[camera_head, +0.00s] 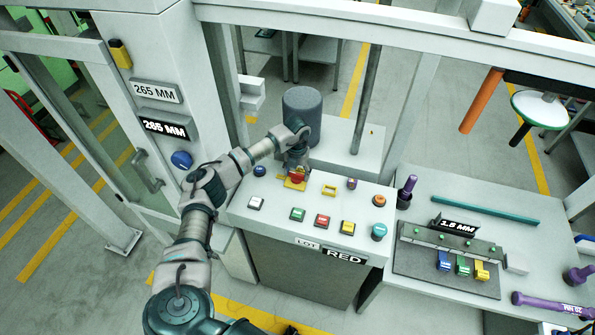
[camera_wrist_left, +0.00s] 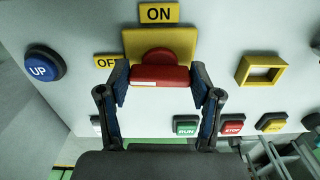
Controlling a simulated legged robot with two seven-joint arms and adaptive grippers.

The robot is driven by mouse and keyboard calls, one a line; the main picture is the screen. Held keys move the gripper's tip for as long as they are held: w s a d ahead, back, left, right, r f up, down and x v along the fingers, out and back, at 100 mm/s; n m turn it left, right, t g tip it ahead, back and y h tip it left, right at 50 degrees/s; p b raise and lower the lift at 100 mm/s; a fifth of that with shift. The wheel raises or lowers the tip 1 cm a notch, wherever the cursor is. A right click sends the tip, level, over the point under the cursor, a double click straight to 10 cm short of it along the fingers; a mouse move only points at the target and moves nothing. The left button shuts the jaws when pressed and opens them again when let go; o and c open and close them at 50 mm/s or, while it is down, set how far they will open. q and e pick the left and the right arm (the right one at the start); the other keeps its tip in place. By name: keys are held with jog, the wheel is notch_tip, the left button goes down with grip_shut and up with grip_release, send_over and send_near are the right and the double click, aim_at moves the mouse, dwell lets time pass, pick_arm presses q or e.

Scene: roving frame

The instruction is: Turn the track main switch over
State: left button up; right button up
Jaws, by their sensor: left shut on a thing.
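The main switch is a red rotary handle (camera_wrist_left: 160,76) on a yellow plate (camera_wrist_left: 184,41), on the sloped white control panel (camera_head: 263,214). An ON label (camera_wrist_left: 159,13) sits above the plate and an OFF label (camera_wrist_left: 106,62) at its left. The red bar lies crosswise in the left wrist view, with a pale mark on its face. My left gripper (camera_wrist_left: 160,84) is shut on the red handle, one finger at each end. In the head view the switch (camera_head: 297,176) is partly hidden under my left gripper (camera_head: 295,168). My right gripper is out of view.
A blue UP button (camera_wrist_left: 43,66) is left of the switch and an empty yellow frame (camera_wrist_left: 261,70) right of it. RUN (camera_wrist_left: 186,126) and STOP (camera_wrist_left: 232,124) buttons sit below. A grey cylinder (camera_head: 302,108) stands behind the panel. A bench (camera_head: 470,195) with parts is at right.

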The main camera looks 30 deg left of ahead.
aim_at(296, 173)
pick_arm(q)
jog(key=shift+s+f+n, duration=0.2)
jog(key=shift+f+n, duration=0.05)
jog(key=shift+n, duration=0.25)
jog(key=o, duration=1.1)
jog(key=shift+o, duration=0.2)
jog(key=shift+r, duration=0.15)
jog(key=shift+w+r, duration=0.1)
jog(key=shift+r, duration=0.4)
notch_tip(296, 173, up, 11)
jog(key=shift+a, duration=0.15)
jog(key=shift+f, duration=0.15)
